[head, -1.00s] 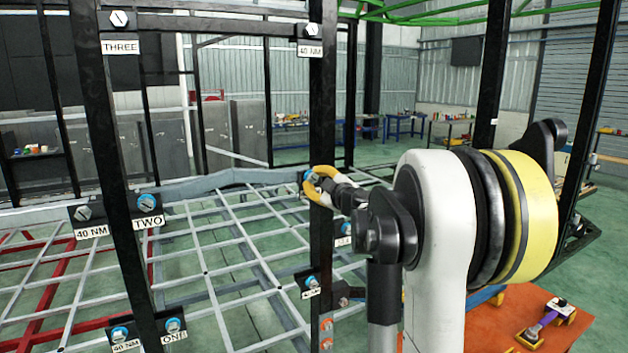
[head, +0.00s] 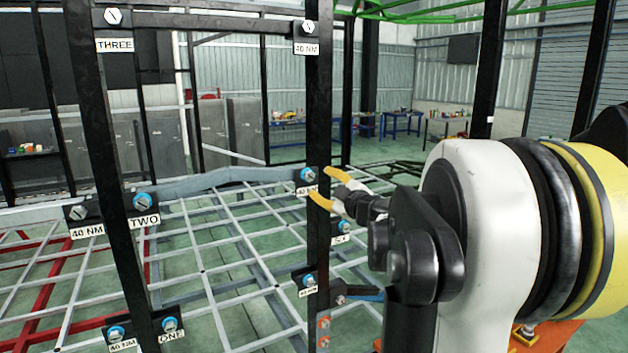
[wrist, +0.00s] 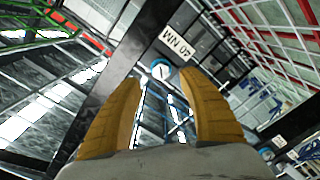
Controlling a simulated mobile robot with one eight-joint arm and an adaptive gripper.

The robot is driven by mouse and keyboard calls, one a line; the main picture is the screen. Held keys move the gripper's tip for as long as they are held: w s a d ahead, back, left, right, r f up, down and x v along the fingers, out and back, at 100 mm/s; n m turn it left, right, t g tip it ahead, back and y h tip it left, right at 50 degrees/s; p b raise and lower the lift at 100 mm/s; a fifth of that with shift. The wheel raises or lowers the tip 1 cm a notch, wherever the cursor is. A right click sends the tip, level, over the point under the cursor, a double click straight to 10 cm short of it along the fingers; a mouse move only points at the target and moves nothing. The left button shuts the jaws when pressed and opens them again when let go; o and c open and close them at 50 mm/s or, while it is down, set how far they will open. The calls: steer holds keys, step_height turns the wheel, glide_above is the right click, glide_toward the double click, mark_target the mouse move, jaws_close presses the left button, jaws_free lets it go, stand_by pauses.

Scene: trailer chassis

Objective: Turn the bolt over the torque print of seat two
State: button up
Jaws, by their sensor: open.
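On the left post, a dark plate carries the TWO print (head: 145,221) with a blue-collared bolt (head: 142,201) above it. At the plate's left end, a grey bolt without blue (head: 77,212) sits over a 40 NM print (head: 87,231). My gripper (head: 322,184) is open at the right post, its yellow fingers apart beside a blue-collared bolt (head: 307,174) with a partly hidden print below it. In the wrist view, my open gripper (wrist: 160,77) has a blue-collared bolt (wrist: 160,69) beyond and between its fingertips, beside a 40 NM print (wrist: 177,46). Contact is not visible.
A grey bar (head: 220,178) runs between the two posts at the height of the TWO plate. Further bolts sit on the THREE plate (head: 113,30) and the ONE plate (head: 150,330). The black right post (head: 318,120) stands close to my gripper.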

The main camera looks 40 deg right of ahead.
steer(key=v, duration=0.4)
steer(key=shift+s, duration=0.25)
steer(key=s+a+f+g+y+b, duration=0.1)
steer(key=a+f+g+y+b, duration=0.1)
steer(key=a+f, duration=0.5)
steer(key=a+f+m+g+y+b, duration=0.1)
steer(key=a+f+y+b, duration=0.15)
steer(key=a, duration=0.85)
steer(key=s+a+f+g+y+b, duration=0.1)
steer(key=a+f+g+y+b, duration=0.15)
steer(key=a+f, duration=0.45)
steer(key=s+a+f+m+g+h+b, duration=0.1)
steer(key=s+a+f+m+g+b, duration=0.1)
steer(key=s+a+f, duration=0.5)
steer(key=s+a+f+m+g+h+b, duration=0.1)
steer(key=s+a+f+m+g+b, duration=0.2)
steer(key=s+a+f+b, duration=0.3)
steer(key=s+f+m, duration=0.1)
steer(key=s+f, duration=0.3)
steer(key=f, duration=0.1)
steer(key=shift+a+f+h, duration=0.15)
steer(key=shift+a+h, duration=0.15)
steer(key=shift+a, duration=0.05)
